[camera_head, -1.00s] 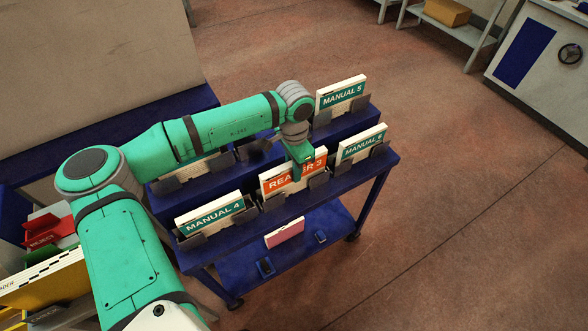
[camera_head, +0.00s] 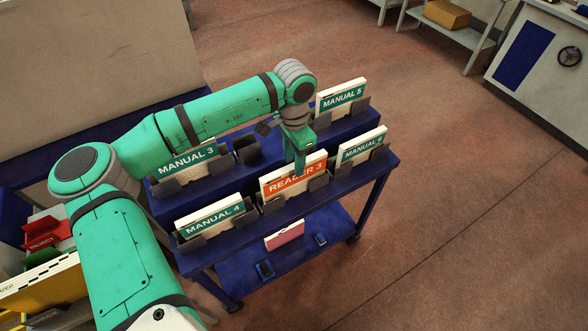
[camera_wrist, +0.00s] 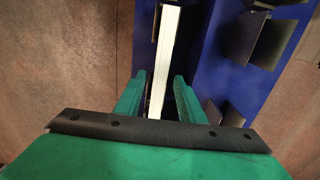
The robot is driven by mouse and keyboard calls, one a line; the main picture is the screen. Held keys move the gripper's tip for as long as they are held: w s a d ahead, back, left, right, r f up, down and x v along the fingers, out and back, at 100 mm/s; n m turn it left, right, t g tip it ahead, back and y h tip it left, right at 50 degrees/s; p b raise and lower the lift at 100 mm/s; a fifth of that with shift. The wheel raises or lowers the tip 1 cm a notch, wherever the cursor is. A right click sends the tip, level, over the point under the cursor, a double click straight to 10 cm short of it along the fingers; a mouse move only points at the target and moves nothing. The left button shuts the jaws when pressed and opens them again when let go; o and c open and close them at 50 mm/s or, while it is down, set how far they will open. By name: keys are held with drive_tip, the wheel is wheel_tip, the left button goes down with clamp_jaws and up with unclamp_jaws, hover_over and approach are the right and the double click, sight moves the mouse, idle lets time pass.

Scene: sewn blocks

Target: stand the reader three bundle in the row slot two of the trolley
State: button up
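The reader three bundle (camera_head: 293,180), with white pages and an orange label reading READER 3, stands upright in the front row of the blue trolley (camera_head: 215,259). It is in the middle slot (camera_head: 319,182), between MANUAL 4 and another manual, with dark dividers at its lower edge. My gripper (camera_head: 300,167) is above the bundle's top edge, pointing down. In the wrist view, the bundle's white edge (camera_wrist: 164,60) shows between the two green fingers (camera_wrist: 158,97), with gaps on both sides. The gripper is open and not holding it.
MANUAL 4 (camera_head: 212,216) stands left of the bundle, another manual (camera_head: 361,147) right. MANUAL 3 (camera_head: 187,160) and MANUAL 5 (camera_head: 342,97) stand in the back row, with an empty-looking slot between. Floor to the right is clear.

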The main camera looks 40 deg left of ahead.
wheel_tip(320, 180, up, 6)
drive_tip(key=shift+r, duration=0.15)
drive_tip(key=w+d+f+m+t+h, duration=0.1)
drive_tip(key=w+d+t+h, duration=0.2)
drive_tip(key=w+d, duration=0.6)
drive_tip(key=w+d+f+m+t+h, duration=0.15)
drive_tip(key=w+d, duration=0.35)
drive_tip(key=d, duration=0.8)
drive_tip(key=w+d+r+n+t+h, duration=0.1)
drive_tip(key=d+r+n+t+h, duration=0.3)
drive_tip(key=d, duration=0.6)
drive_tip(key=w+d+n+t+h, duration=0.15)
drive_tip(key=d+t, duration=0.35)
drive_tip(key=d, duration=0.5)
drive_tip(key=s+a+f+n+t+y, duration=0.3)
drive_tip(key=s+f+n+y, duration=0.5)
drive_tip(key=s+f, duration=1.05)
drive_tip(key=s+a+m+y, duration=0.1)
drive_tip(key=s+a+m, duration=0.2)
drive_tip(key=s, duration=1)
drive_tip(key=s+a+m+g+y, duration=0.1)
drive_tip(key=s+a+m, duration=0.2)
drive_tip(key=s, duration=1)
drive_tip(key=shift+s+a+r+m, duration=0.2)
drive_tip(key=shift+s+a+m, duration=0.15)
drive_tip(key=shift+a, duration=0.25)
